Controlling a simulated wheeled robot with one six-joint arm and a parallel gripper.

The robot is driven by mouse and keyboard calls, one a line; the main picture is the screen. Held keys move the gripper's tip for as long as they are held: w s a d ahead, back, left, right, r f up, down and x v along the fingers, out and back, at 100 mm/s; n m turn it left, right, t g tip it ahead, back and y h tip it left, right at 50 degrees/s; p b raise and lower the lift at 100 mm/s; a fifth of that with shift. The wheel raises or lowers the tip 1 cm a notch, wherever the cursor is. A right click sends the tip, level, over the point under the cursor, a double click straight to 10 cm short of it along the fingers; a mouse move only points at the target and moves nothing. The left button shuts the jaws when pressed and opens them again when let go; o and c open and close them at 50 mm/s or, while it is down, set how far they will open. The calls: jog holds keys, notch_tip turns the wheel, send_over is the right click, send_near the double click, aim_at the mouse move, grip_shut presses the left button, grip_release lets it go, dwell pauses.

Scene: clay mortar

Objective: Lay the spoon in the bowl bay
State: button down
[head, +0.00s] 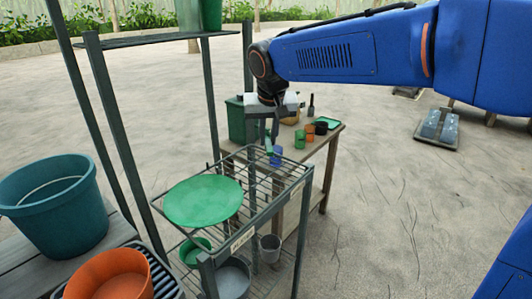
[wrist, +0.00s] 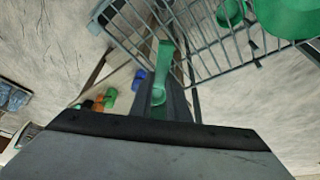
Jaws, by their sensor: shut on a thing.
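My gripper (head: 268,125) is shut on a green spoon (head: 268,146) and holds it above the back end of a wire rack (head: 262,181). In the wrist view the spoon (wrist: 163,72) lies between the fingers, its rounded end nearer the gripper and its handle over the wires. A large green plate (head: 203,201) lies on the near left part of the rack top. The rack's front rail bears a label near the corner (head: 243,239) and another farther back (head: 297,189); both are too small to read, so I cannot tell which bay is the bowl bay.
Behind the rack stands a wooden table (head: 335,137) with blue (head: 276,157), green (head: 299,139) and orange cups (head: 310,133). Below the rack top are a green bowl (head: 195,251) and a grey pot (head: 270,248). Tall shelf posts (head: 120,120) stand left.

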aim_at(269, 145)
jog(key=shift+f, duration=2.45)
jog(key=c, duration=1.7)
grip_release()
jog(key=shift+f, duration=0.1)
jog(key=v, duration=1.2)
